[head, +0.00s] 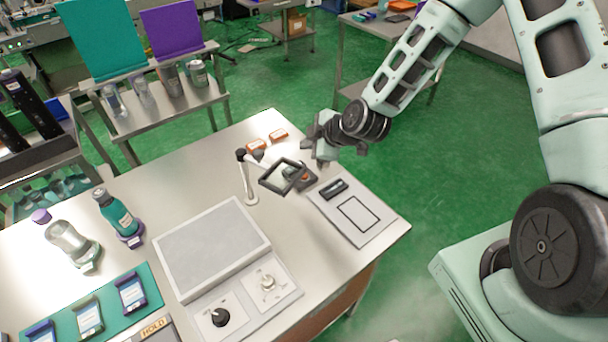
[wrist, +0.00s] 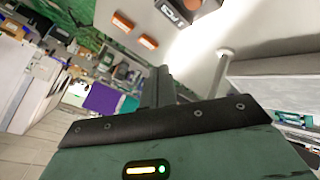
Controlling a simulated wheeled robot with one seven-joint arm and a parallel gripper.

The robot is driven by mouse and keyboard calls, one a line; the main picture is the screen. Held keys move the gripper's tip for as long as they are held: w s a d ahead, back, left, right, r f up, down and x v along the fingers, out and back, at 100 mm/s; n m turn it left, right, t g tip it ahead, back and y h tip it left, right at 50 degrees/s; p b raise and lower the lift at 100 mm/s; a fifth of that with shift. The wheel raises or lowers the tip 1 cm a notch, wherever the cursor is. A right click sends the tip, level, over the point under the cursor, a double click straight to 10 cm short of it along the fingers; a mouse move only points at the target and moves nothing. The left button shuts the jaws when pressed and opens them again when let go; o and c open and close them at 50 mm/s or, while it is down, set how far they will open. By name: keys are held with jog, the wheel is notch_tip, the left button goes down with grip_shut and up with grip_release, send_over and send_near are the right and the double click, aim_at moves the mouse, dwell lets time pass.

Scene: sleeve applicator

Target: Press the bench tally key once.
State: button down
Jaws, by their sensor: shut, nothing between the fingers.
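A small dark box with an orange-red top (head: 306,178), which looks like the tally key, sits on the bench near its far right side. The square magnifier frame (head: 270,184) partly covers it in the head view. My gripper (head: 322,157) is shut and empty. It hangs above the bench, beyond and slightly right of the dark box, apart from it as far as I can tell. In the wrist view my shut fingers (wrist: 160,84) point over the bench.
The magnifier stand (head: 250,190) rises close left of the box. A white board (head: 372,238) with a black item (head: 334,188) lies to the right. Two orange blocks (head: 257,146) lie behind. A grey panel with knobs (head: 240,297), bottles and a teal mat (head: 60,325) occupy the near left.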

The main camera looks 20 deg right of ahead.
aim_at(307, 177)
jog(key=shift+f+b, duration=2.8)
jog(key=shift+f, duration=1.45)
jog(key=shift+f, duration=0.15)
jog(key=shift+f+b, duration=0.3)
jog(key=shift+b, duration=0.2)
jog(key=shift+f+b, duration=0.4)
jog(key=shift+r, duration=0.1)
jog(key=shift+r+p, duration=0.5)
jog(key=shift+r, duration=0.25)
jog(key=shift+r, duration=0.15)
jog(key=shift+r+p, duration=1.65)
jog(key=shift+r, duration=0.75)
